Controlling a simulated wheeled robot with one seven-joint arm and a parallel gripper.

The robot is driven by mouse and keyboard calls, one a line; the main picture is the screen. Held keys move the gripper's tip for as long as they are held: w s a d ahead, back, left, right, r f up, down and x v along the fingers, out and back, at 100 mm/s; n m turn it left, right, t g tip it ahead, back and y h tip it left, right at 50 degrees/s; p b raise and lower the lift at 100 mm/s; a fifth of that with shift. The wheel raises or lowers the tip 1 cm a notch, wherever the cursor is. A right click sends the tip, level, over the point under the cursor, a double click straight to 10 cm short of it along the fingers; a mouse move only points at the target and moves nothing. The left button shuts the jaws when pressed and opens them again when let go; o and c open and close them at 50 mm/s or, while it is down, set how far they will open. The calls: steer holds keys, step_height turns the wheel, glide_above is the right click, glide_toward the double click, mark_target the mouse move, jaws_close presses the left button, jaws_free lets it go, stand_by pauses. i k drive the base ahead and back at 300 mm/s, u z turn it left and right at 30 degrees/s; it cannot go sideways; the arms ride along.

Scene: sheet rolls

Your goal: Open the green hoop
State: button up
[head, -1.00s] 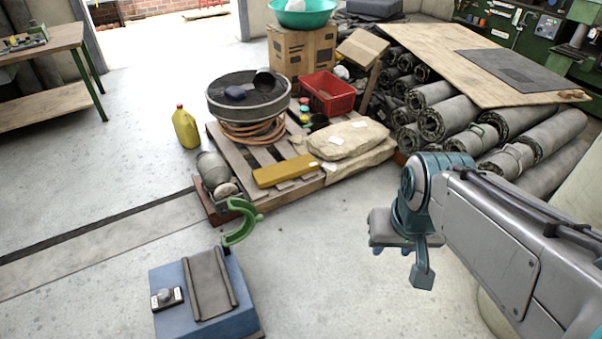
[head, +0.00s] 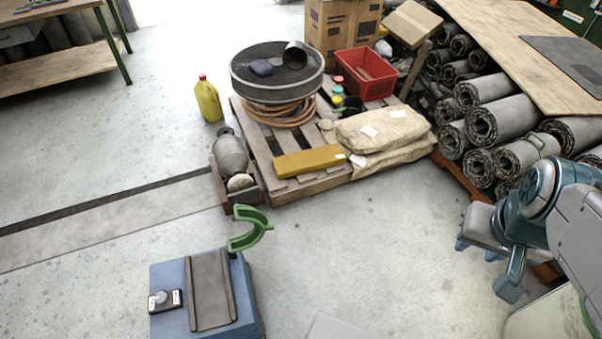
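The green hoop (head: 265,226) is a C-shaped band at the back right corner of a blue box-like stand (head: 169,275). It curves out to the right, and its gap faces left. The stand has a dark grooved plate on top and a small grey knob on a plate at its left. My gripper (head: 477,250) hangs at the right side of the head view, well to the right of the hoop and apart from it. Its short blue fingers show spread apart under the grey palm, with nothing between them.
A wooden pallet (head: 262,161) behind the hoop carries a round pan (head: 276,90), sacks (head: 385,128), a red crate (head: 366,92) and a yellow bar (head: 309,161). Rolled sheets (head: 482,127) are stacked at right. The floor between stand and gripper is mostly clear.

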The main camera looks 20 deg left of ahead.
mark_target(247, 213)
steer(key=u, duration=0.45)
steer(key=i, duration=0.9)
steer(key=u, duration=0.65)
